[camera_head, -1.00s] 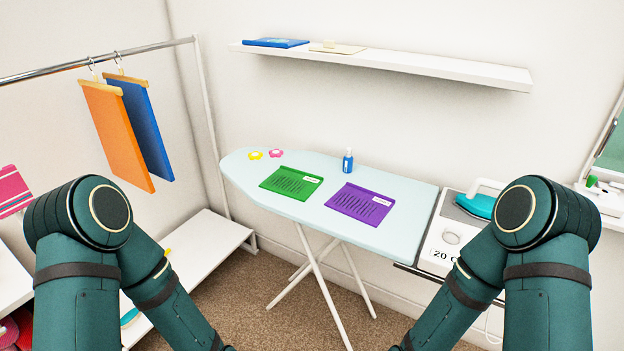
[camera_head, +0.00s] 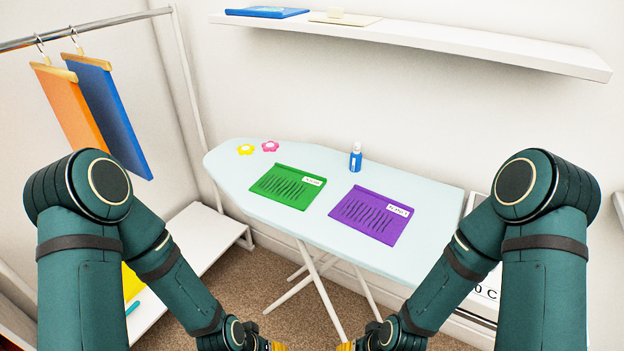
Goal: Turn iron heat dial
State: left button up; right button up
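The iron station is a white panel (camera_head: 488,288) at the right end of the ironing board. Only slivers of it show behind my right arm, with part of a black printed label. The iron and the dial are hidden from view now. My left gripper (camera_head: 279,347) and my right gripper (camera_head: 345,347) show only as yellow parts at the bottom edge. Their fingertips are cut off, so I cannot tell whether they are open or shut. Both are low in front of the board and apart from the station.
The pale blue ironing board (camera_head: 300,228) holds a green folded piece (camera_head: 286,188), a purple folded piece (camera_head: 371,214), a blue bottle (camera_head: 355,158) and two small flowers. A white shelf (camera_head: 440,45) hangs above. A clothes rail (camera_head: 90,30) and low white bench (camera_head: 195,240) stand left.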

jog(key=shift+o, duration=0.2)
jog(key=shift+w, duration=0.1)
jog(key=shift+c, duration=0.7)
